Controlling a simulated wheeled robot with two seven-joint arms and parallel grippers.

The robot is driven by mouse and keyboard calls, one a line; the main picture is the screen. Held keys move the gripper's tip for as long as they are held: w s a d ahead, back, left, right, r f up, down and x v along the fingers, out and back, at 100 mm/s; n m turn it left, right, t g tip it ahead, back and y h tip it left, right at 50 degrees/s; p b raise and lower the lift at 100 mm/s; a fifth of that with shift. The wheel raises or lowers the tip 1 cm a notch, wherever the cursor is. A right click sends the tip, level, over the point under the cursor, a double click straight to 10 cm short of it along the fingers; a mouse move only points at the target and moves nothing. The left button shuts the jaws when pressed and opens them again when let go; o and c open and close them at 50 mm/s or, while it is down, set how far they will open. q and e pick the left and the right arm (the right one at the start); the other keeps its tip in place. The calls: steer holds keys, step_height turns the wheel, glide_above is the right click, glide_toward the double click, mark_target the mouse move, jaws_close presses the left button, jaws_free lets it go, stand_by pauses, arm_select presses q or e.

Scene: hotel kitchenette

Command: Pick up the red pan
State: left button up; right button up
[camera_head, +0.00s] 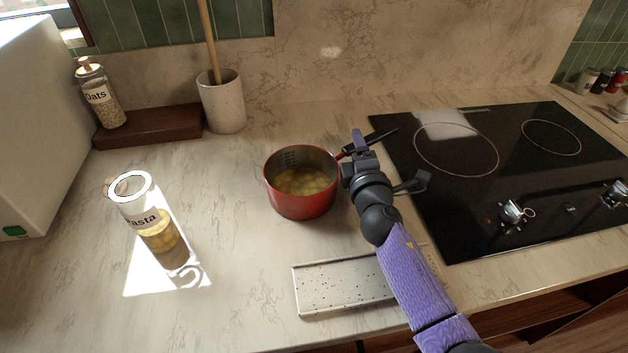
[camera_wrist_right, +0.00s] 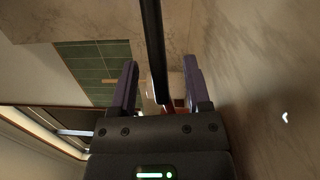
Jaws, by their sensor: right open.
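The red pan (camera_head: 300,205) stands upright on the counter left of the cooktop, with several pale yellow round pieces inside. Its black handle (camera_head: 380,136) points up and right toward the cooktop and is partly hidden by my right gripper (camera_head: 360,155). In the right wrist view the handle (camera_wrist_right: 153,45) passes between the two fingers of the right gripper (camera_wrist_right: 160,80), which stand apart with gaps beside it. A small bit of red pan shows below the handle there. My left gripper is not in view.
The black cooktop (camera_head: 480,190) lies to the right. A speckled tray (camera_head: 335,285) lies in front, beneath my right forearm. A pasta jar (camera_head: 145,215) stands left, with a utensil crock (camera_head: 222,105) and oats jar (camera_head: 98,95) behind.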

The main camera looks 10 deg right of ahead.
jaws_close()
stand_by(1.3)
